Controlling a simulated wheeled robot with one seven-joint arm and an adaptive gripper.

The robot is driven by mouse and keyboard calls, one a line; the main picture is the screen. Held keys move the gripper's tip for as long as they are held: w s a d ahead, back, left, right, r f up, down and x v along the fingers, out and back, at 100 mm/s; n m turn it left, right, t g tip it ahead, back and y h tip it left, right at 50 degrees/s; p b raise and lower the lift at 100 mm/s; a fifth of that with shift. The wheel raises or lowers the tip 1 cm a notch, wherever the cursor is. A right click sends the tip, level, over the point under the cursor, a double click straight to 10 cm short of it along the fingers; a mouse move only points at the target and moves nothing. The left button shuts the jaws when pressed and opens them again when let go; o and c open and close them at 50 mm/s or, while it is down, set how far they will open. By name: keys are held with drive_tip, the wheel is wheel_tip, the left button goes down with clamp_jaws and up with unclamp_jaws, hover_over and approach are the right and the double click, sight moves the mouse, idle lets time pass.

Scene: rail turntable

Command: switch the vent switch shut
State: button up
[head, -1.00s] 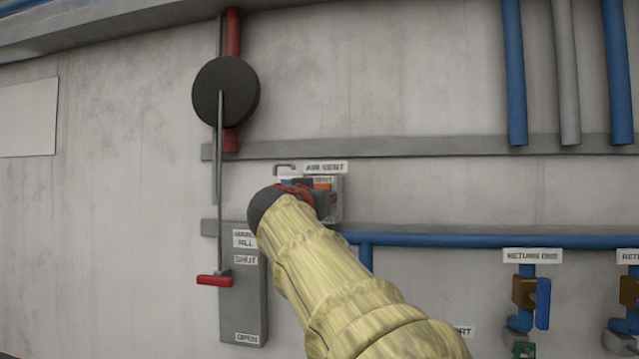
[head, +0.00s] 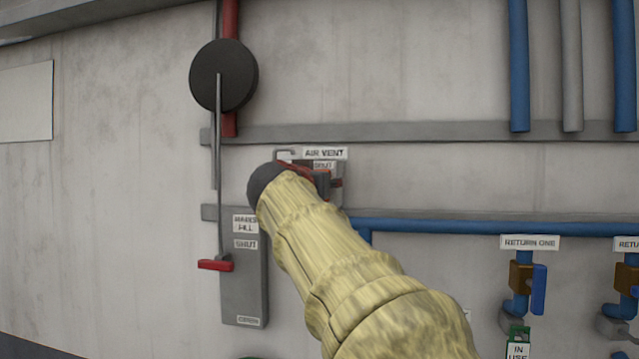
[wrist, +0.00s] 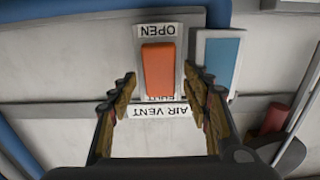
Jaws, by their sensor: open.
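The vent switch (wrist: 158,70) is an orange rocker on a grey plate in the wrist view. That view is upside down. An OPEN label (wrist: 158,31) is at the rocker's upper end, and a SHUT label, partly covered, is at its lower end by the AIR VENT sign (wrist: 160,111). I cannot tell which way the rocker is tipped. My gripper (wrist: 158,82) is open and empty, with one finger on each side of the rocker; contact cannot be told. In the head view my arm hides most of the switch box; the AIR VENT sign (head: 325,153) shows above it.
A blue panel (wrist: 218,62) sits beside the switch. In the head view, a red-handled lever (head: 215,265) on a grey plate is at left. A blue pipe (head: 450,228) runs right below the switch, toward the RETURN ONE valve (head: 522,278).

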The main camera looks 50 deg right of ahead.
drive_tip(key=v, duration=1.2)
idle(0.6)
